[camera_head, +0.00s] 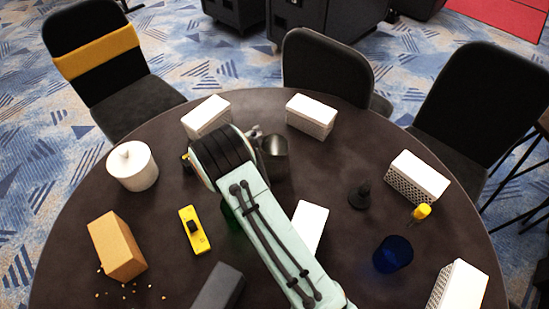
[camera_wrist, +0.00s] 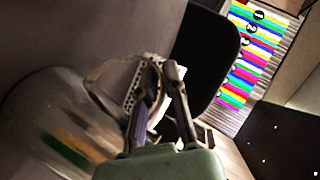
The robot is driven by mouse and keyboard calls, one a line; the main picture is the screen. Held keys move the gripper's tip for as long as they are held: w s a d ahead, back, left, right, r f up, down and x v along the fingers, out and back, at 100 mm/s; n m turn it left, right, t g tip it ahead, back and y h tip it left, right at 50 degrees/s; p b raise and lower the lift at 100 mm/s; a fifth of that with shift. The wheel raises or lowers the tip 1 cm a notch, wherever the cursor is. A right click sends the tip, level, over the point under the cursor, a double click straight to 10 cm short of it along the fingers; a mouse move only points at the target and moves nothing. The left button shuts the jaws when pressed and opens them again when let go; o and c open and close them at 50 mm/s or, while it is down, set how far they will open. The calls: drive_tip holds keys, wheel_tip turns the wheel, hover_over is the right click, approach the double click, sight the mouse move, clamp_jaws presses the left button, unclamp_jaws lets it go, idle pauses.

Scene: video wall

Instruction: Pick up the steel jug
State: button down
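The steel jug (camera_head: 276,160) is a dark, shiny metal vessel near the middle back of the round table, partly behind my arm. In the wrist view its large reflective body (camera_wrist: 50,125) fills the lower left, with a thin curved edge or handle beside the fingers. My gripper (camera_wrist: 163,68) is at the jug's side, its fingertips nearly together with only a narrow gap. It seems shut on the jug's handle, though the contact itself is hidden. In the head view the gripper (camera_head: 256,134) shows only slightly, at the jug's upper left. The jug looks to be at table level.
White boxes stand behind the jug (camera_head: 311,116) and left of it (camera_head: 206,117). A white lidded pot (camera_head: 132,166), a yellow block (camera_head: 194,230), a black cone-shaped piece (camera_head: 360,195) and a blue glass (camera_head: 393,254) stand around. Chairs ring the dark table (camera_head: 330,170).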

drive_tip(key=shift+r, duration=0.3)
